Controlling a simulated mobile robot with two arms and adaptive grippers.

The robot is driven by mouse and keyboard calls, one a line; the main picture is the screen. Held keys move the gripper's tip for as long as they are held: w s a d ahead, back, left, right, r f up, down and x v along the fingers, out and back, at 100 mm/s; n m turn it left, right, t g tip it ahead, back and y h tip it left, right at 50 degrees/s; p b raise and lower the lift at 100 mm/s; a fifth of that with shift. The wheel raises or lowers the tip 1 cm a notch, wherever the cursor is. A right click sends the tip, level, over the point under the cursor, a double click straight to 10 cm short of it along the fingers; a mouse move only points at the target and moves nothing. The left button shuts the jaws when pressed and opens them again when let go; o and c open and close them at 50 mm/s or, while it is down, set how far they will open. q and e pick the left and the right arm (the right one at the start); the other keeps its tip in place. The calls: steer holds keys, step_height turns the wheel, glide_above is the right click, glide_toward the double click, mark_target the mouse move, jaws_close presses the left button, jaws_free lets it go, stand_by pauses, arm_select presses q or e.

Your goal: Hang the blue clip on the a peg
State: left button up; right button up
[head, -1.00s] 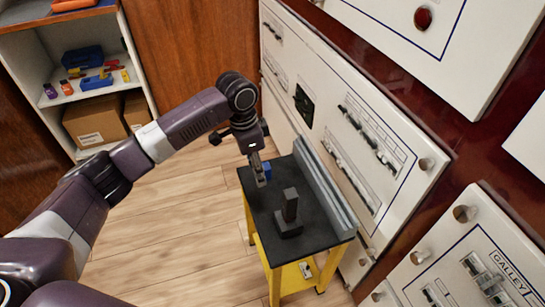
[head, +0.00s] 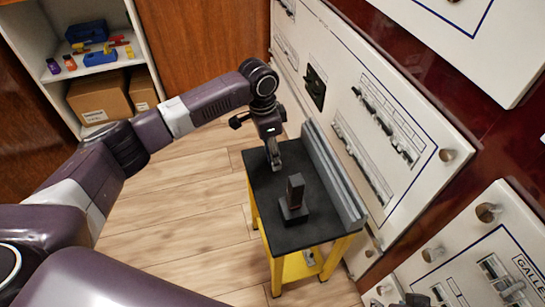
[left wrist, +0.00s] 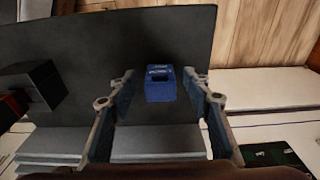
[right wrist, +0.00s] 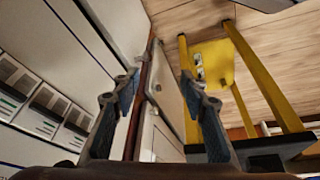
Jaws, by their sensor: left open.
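The blue clip (left wrist: 160,84) lies on the black top of a small yellow cart (head: 262,215). In the left wrist view it sits between the fingertips, with a gap on each side. My left gripper (head: 275,163) points down over the far end of the cart top and is open. It hides the clip in the head view. My right gripper (right wrist: 161,86) is open and empty in the right wrist view, facing panels and the cart's yellow legs. Round silver knobs (head: 447,155) stick out of the white panels; I cannot tell which, if any, is the a peg.
A dark upright block (head: 296,197) on a base stands on the cart top near the clip. A grey raised ledge (head: 336,178) runs along the cart's panel side. White breaker panels (head: 350,120) stand close behind it. A shelf (head: 95,75) stands at the far left.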

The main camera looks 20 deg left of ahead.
arm_select(q)
steer(key=shift+w, duration=0.1)
steer(key=c, duration=0.6)
steer(key=shift+r, duration=0.1)
steer(key=c, duration=0.6)
steer(key=shift+r, duration=0.1)
